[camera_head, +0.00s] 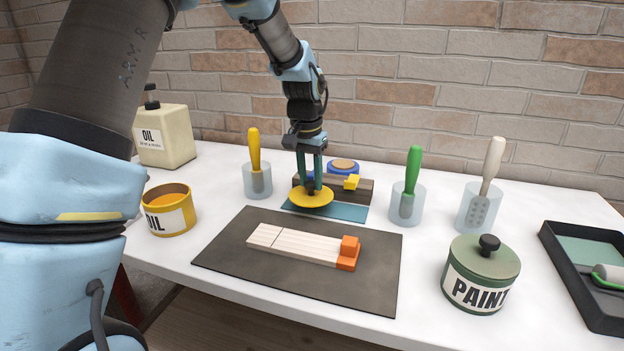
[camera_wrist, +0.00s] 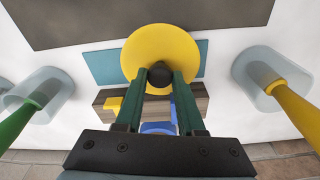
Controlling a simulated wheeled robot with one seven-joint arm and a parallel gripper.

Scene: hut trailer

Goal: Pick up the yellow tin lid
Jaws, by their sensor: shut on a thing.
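The yellow tin lid (camera_head: 311,197) is a round disc with a dark knob on top. My gripper (camera_head: 312,186) points down at it and its green fingers are shut on the knob. In the wrist view the lid (camera_wrist: 160,52) fills the upper middle, and the fingertips of my gripper (camera_wrist: 160,76) close on the black knob from both sides. The lid is over a teal mat (camera_head: 350,211), in front of a dark wooden block. I cannot tell whether it touches the mat. The open yellow oil tin (camera_head: 168,220) stands to the left.
A dark board (camera_head: 240,262) with a pale slatted piece lies in front. Cups with a yellow-handled tool (camera_head: 257,183), a green-handled tool (camera_head: 407,203) and a beige-handled tool (camera_head: 478,209) flank the block. A paint pot (camera_head: 481,278) and black tray (camera_head: 575,285) are right.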

